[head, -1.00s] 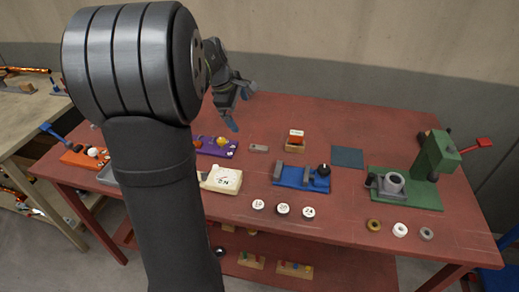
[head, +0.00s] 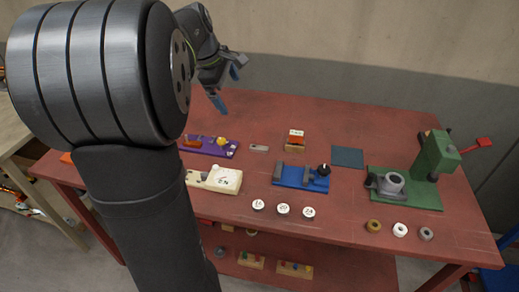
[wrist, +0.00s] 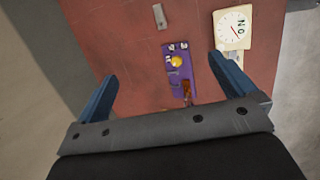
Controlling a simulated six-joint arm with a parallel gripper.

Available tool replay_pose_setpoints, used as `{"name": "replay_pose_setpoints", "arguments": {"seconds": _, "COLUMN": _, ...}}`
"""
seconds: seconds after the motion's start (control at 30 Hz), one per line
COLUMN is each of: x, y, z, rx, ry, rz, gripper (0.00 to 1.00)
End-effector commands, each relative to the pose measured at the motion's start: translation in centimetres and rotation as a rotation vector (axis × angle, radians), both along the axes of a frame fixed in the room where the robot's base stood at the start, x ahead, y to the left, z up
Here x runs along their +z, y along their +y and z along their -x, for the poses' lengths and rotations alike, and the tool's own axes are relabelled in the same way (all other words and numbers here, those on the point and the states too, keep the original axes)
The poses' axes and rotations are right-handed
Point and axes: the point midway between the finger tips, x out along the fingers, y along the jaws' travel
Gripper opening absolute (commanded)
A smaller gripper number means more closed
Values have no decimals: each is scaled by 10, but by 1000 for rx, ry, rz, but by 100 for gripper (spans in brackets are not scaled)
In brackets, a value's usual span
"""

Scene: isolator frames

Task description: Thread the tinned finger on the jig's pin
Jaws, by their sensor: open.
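My gripper (head: 226,87) is open and empty, high above the back left of the red table; both blue fingers (wrist: 166,68) show in the wrist view. A small flat grey metal piece (head: 259,148), which looks like the tinned finger, lies on the table, apart from my gripper. It also shows at the top of the wrist view (wrist: 160,16). A purple fixture (head: 212,150) with a yellow knob, small metal posts and an orange part lies left of it; the wrist view shows this fixture (wrist: 175,68) between my fingers, well below. I cannot tell which fixture carries the jig's pin.
A cream box with a dial (head: 222,180) stands in front of the purple fixture. A blue vice-like fixture (head: 302,180), a small wooden box (head: 296,141) and a green press (head: 405,190) stand to the right. Several discs and rings lie along the front. The back centre is clear.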

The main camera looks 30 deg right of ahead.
Motion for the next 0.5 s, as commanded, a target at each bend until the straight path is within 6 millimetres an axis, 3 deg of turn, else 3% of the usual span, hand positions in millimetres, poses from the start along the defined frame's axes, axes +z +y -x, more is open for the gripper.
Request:
{"name": "replay_pose_setpoints", "arguments": {"seconds": 0.13, "x": 11, "y": 5, "z": 1, "rx": 1, "ry": -1, "rz": 0, "gripper": 100}}
{"name": "replay_pose_setpoints", "arguments": {"seconds": 0.4, "x": 12, "y": 5, "z": 1, "rx": 0, "ry": -1, "rz": -1, "gripper": 100}}
{"name": "replay_pose_setpoints", "arguments": {"seconds": 0.5, "x": 12, "y": 5, "z": 1, "rx": 0, "ry": -1, "rz": -1, "gripper": 82}}
